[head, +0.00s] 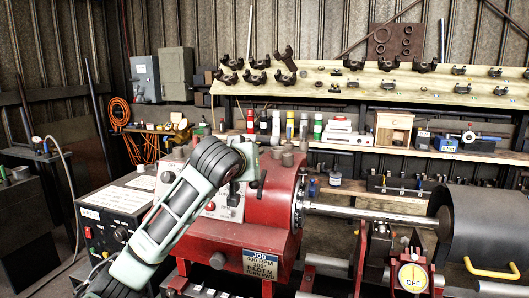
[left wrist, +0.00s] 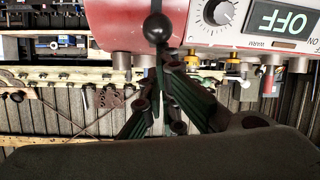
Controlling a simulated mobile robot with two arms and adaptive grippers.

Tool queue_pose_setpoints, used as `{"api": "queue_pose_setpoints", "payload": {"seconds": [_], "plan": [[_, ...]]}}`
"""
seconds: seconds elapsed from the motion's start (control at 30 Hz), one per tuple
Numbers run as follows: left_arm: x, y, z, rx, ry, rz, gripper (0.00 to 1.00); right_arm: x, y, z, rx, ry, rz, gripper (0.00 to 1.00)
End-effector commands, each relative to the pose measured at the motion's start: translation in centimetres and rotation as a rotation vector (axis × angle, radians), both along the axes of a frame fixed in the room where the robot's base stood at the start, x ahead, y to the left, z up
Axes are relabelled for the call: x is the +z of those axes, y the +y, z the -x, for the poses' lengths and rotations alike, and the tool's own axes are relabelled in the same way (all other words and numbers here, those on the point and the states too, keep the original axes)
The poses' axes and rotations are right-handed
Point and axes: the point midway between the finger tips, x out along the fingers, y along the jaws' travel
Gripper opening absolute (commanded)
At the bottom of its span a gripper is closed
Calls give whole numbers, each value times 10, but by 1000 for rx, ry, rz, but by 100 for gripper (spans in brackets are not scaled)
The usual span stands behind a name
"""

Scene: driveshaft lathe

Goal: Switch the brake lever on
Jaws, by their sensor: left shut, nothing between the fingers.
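That panel has a dial (left wrist: 219,12) and a dark OFF display (left wrist: 283,20). My left gripper (head: 247,165) is at the lathe's headstock in the head view. In the left wrist view its fingers (left wrist: 163,65) are shut and empty, with their tips close to the knob. I cannot tell whether they touch it. My left arm hides part of the headstock. My right gripper is not in view.
A steel shaft (head: 370,214) runs from the headstock to a large dark cylinder (head: 490,225). A black control box (head: 105,235) is left of the lathe. A shelf (head: 400,90) with metal parts lies behind.

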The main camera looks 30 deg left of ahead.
Motion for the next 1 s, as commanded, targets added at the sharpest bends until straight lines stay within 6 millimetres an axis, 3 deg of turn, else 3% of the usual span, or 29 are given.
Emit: {"api": "queue_pose_setpoints", "payload": {"seconds": [0.03, 0.1, 0.33, 0.83, 1.0], "plan": [[-10, 0, 1, -1, -15, -4, 0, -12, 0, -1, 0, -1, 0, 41], [-11, -1, 2, -1, -35, -8, 0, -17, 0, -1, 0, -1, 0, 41], [-13, -1, 4, -1, -67, -17, 0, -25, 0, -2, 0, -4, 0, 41], [-17, -3, 4, -3, -59, -16, 0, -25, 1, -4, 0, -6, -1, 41], [-7, 2, 0, -1, -59, -14, 0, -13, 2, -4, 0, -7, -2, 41]]}}
